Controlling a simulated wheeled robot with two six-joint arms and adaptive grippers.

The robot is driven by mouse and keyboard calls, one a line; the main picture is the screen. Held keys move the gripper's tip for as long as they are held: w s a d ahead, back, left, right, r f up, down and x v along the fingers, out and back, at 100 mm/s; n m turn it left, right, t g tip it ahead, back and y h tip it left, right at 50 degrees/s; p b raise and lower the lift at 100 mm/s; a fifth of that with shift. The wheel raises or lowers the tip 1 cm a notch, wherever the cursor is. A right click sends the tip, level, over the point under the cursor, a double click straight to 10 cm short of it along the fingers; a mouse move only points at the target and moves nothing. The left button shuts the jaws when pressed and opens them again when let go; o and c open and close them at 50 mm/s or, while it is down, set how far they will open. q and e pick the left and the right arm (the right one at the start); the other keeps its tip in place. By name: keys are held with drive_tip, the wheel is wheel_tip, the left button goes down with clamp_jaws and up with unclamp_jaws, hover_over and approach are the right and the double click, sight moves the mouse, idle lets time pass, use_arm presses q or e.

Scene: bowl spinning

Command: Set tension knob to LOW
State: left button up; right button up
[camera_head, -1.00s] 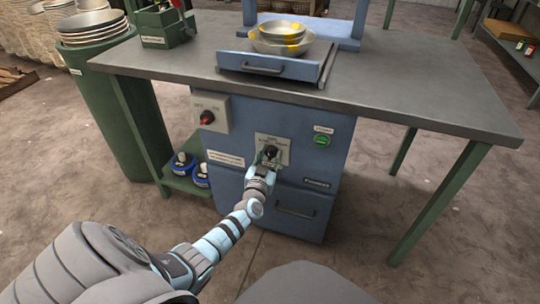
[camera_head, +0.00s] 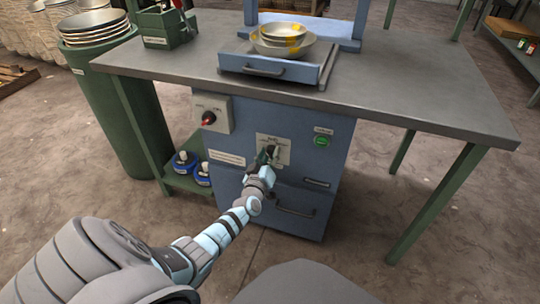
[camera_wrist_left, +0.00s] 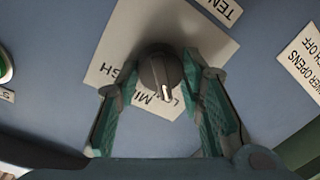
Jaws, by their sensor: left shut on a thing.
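The tension knob (camera_wrist_left: 161,70) is dark grey and round with a white pointer line. It sits on a white label plate (camera_wrist_left: 106,62) that appears upside down in the left wrist view, with HIGH, MID and part of LOW readable. The pointer line lies between the MID and LOW lettering. My left gripper (camera_wrist_left: 160,68) has its green-padded fingers on either side of the knob and is shut on it. In the head view the plate (camera_head: 284,145) is on the blue cabinet front, and my left gripper (camera_head: 267,156) partly hides the knob there. My right gripper is not in view.
A green button (camera_head: 321,142) is to the right of the plate, and a red switch (camera_head: 208,118) is to the upper left. A drawer handle (camera_head: 295,211) is below. Stacked bowls (camera_head: 283,45) stand above on the blue tray. The grey tabletop (camera_head: 420,95) overhangs the cabinet.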

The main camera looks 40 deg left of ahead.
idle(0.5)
use_arm(q)
drive_tip(key=o, duration=1.2)
drive_tip(key=shift+c, duration=0.2)
drive_tip(key=shift+s, duration=0.1)
drive_tip(key=v, duration=1.1)
drive_tip(key=shift+s+d, duration=0.25)
drive_tip(key=shift+s, duration=0.1)
